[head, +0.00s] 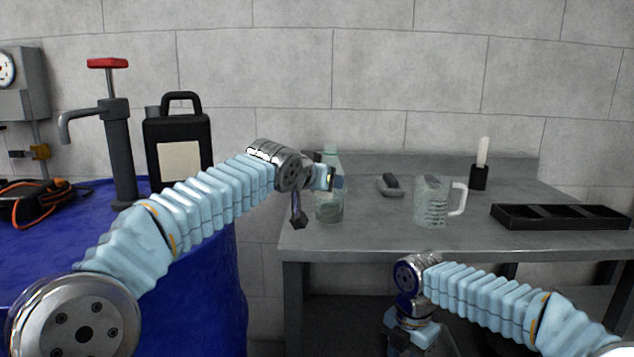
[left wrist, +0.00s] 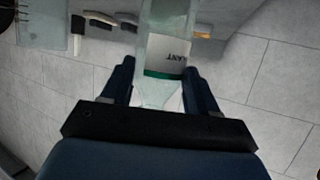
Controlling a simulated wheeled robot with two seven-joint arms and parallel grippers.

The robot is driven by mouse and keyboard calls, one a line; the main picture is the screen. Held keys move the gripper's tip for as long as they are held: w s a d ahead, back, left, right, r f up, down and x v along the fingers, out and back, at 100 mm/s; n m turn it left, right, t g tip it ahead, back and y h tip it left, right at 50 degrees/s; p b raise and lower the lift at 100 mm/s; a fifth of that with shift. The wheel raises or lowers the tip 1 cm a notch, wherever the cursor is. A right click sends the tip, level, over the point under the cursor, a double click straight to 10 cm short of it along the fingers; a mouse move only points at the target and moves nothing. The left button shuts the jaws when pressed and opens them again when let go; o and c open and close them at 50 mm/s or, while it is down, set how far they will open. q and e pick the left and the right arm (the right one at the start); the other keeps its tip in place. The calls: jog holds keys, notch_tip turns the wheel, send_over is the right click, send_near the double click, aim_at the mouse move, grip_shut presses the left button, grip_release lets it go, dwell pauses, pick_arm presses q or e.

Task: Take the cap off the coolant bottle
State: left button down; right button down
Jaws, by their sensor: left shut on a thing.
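The coolant bottle (head: 329,208) is clear with a pale green tint and stands upright near the left end of the grey bench. Its pale green cap (head: 330,149) sits on top. My left gripper (head: 328,178) reaches in from the left and is shut on the bottle's upper body, below the cap. In the left wrist view the bottle (left wrist: 165,50) with its white and green label lies between the two dark fingers (left wrist: 158,85); the cap cannot be made out there. My right gripper (head: 410,340) hangs low in front of the bench; its fingertips are not clearly seen.
On the bench (head: 375,235) stand a clear jug (head: 431,203), a small dark brush-like item (head: 390,185), a black holder with a white stick (head: 479,177) and a black divided tray (head: 560,217). At left, a blue drum (head: 215,275) carries a hand pump (head: 118,150) and a black jerrycan (head: 178,135).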

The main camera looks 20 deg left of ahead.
pick_arm(q)
jog(key=shift+f, duration=0.3)
jog(key=shift+c, duration=1.2)
grip_release()
jog(key=shift+r, duration=0.2)
